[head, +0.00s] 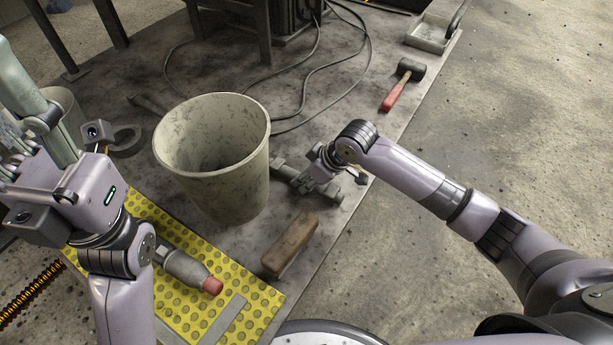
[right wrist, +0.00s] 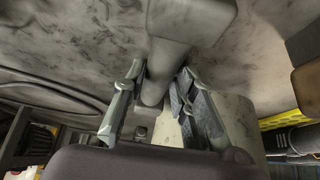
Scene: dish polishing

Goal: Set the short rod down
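My right gripper (head: 312,180) is low over the table at the image centre, at a grey short rod (head: 284,172) with thicker, stepped parts. In the right wrist view the fingers (right wrist: 162,80) stand close on both sides of the rod (right wrist: 160,62), apparently touching it. The rod is at or just above the grey table surface (head: 345,115); the exact gap is hard to judge.
A large dirty bucket (head: 213,140) stands just left of the right gripper. A brown block (head: 290,243) lies in front. A yellow dotted mat (head: 255,290) bears a grey tool with a red tip (head: 190,270). A red-handled hammer (head: 394,95) and shallow tray (head: 430,36) lie farther back.

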